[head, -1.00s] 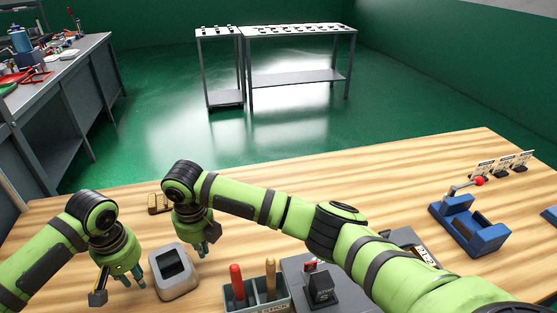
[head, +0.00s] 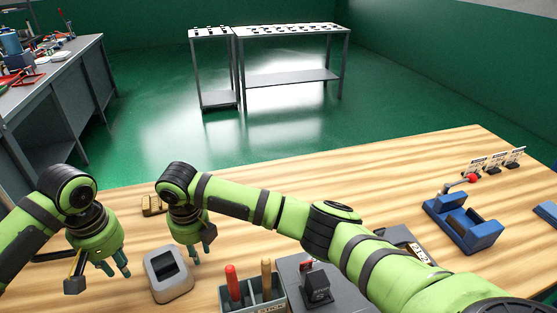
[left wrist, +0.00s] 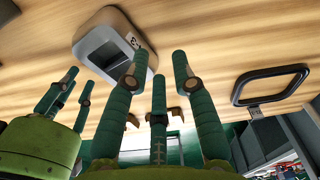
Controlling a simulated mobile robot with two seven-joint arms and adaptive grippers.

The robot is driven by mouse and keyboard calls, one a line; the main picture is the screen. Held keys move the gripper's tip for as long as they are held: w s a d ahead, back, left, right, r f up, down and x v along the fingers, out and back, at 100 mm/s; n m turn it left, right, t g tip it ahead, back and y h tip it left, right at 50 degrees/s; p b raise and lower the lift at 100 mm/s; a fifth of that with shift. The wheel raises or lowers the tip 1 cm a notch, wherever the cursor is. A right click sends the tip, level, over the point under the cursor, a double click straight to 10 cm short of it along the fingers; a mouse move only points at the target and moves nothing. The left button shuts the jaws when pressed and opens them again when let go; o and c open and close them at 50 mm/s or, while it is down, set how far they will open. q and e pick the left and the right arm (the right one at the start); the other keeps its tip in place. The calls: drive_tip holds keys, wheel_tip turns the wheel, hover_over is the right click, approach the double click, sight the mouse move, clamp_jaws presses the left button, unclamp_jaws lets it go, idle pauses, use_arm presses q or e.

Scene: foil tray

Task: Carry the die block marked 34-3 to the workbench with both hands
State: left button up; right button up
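A grey rounded block (head: 172,291) with a dark square recess lies on the wooden table. It also shows in the left wrist view (left wrist: 122,22), with a partly hidden mark on its side; I cannot read 34-3 there. My left gripper (head: 116,269) is left of this block, apart from it. Its three fingers are spread and empty. My right gripper (head: 197,248) is behind and right of the block, fingers pointing down with nothing visible between them. It also shows at the left of the left wrist view (left wrist: 68,88). The tips look apart.
The wooden workbench (head: 330,185) is clear in the middle. A brass-coloured piece (head: 150,206) lies behind the right gripper. A tool holder (head: 253,296) with red and wooden handles stands right of the block. A blue fixture (head: 470,232) and small cards (head: 497,160) are at right.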

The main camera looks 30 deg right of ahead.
drive_tip(key=shift+r, duration=0.1)
use_arm(q)
drive_tip(key=r, duration=0.5)
drive_tip(key=shift+s+r, duration=0.2)
drive_tip(key=shift+r, duration=0.2)
use_arm(e)
wheel_tip(320, 180, up, 12)
drive_tip(key=shift+s, duration=0.45)
